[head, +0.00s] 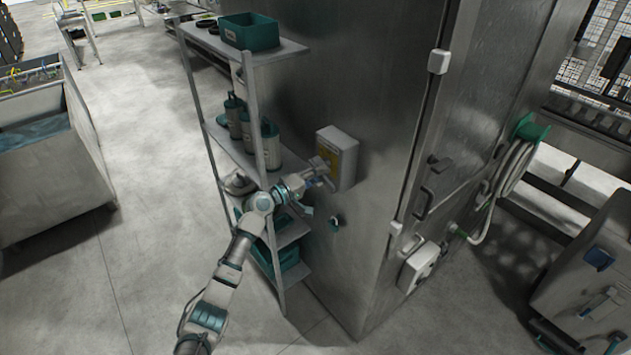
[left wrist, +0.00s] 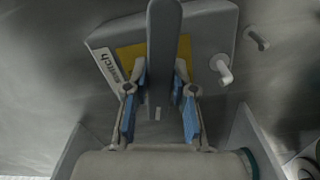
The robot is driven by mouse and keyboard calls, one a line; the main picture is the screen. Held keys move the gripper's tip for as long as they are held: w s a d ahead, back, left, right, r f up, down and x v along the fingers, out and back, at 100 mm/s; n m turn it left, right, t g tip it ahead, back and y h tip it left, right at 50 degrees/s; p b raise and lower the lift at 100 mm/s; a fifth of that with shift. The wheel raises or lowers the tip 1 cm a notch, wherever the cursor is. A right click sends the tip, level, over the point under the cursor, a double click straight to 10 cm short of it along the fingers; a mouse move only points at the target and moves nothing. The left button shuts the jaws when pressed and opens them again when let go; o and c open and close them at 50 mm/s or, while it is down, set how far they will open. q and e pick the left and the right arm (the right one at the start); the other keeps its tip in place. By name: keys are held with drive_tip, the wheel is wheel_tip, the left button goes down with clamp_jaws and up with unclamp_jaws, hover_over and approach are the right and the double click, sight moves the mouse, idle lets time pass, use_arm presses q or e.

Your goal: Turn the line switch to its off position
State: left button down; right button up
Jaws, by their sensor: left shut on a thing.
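The line switch is a light grey box (head: 341,157) with a yellow plate, fixed to the metal wall of the tall cabinet. In the left wrist view the switch box (left wrist: 220,30) shows the yellow plate, a label ending in "witch" and a long grey handle (left wrist: 163,45). My left gripper (head: 322,172) is at the front of the box. In the left wrist view its blue-padded fingers (left wrist: 160,100) stand on both sides of the handle, shut on it. The exact handle setting cannot be read. My right gripper is not in view.
A metal shelf rack (head: 262,150) with teal bins and canisters stands close left of the switch, beside my left arm. A door handle (head: 424,204) and a coiled hose (head: 512,170) are to the right. Open floor (head: 140,190) lies left, with a large metal cart (head: 50,160) beyond.

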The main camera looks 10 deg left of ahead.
use_arm(q)
drive_tip(key=shift+r+n+p, duration=0.55)
drive_tip(key=shift+n+p, duration=0.15)
drive_tip(key=shift+n, duration=0.6)
drive_tip(key=shift+p, duration=0.4)
